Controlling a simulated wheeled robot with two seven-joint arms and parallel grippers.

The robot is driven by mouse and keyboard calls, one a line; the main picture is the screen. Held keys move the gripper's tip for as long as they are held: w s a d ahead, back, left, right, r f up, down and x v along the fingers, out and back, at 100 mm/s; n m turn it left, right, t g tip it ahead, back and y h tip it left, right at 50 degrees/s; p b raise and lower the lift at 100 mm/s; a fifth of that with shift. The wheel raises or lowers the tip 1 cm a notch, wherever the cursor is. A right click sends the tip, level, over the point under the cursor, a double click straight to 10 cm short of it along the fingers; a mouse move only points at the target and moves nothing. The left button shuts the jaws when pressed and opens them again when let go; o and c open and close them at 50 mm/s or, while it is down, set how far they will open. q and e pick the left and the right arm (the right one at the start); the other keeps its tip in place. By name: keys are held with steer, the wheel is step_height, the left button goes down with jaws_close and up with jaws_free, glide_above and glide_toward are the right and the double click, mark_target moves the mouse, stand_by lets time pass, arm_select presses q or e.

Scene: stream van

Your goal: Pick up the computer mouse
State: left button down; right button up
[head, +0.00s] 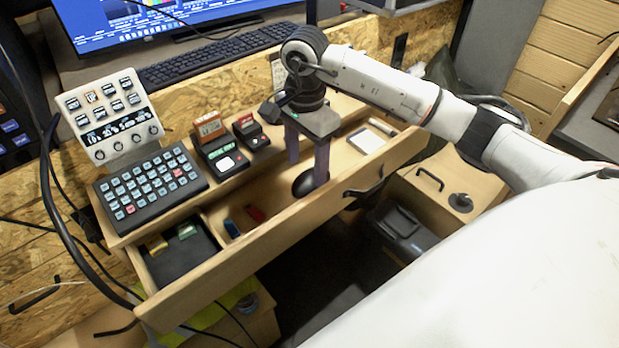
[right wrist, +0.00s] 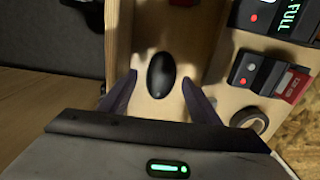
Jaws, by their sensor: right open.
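The black computer mouse (head: 304,183) lies on the wooden floor of the open drawer (head: 230,262). In the head view it is partly hidden by a finger of my right gripper (head: 306,172), which points down into the drawer. In the right wrist view the mouse (right wrist: 161,75) sits between the two purple fingers of my right gripper (right wrist: 154,92). The fingers are open, with a gap on either side of the mouse. I cannot tell how far above the drawer floor the fingertips are. My left gripper is not in view.
The drawer also holds a dark tray (head: 180,262) and small blue and red items. Behind it stand a button panel (head: 150,187), a control box (head: 110,118) and card readers (head: 222,155). A keyboard (head: 215,55) lies farther back. The drawer's front wall rises near my right gripper.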

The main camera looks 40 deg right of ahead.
mark_target(306, 179)
steer(key=f, duration=0.5)
steer(key=shift+w+f, duration=0.2)
steer(key=shift+f, duration=0.15)
steer(key=c, duration=0.9)
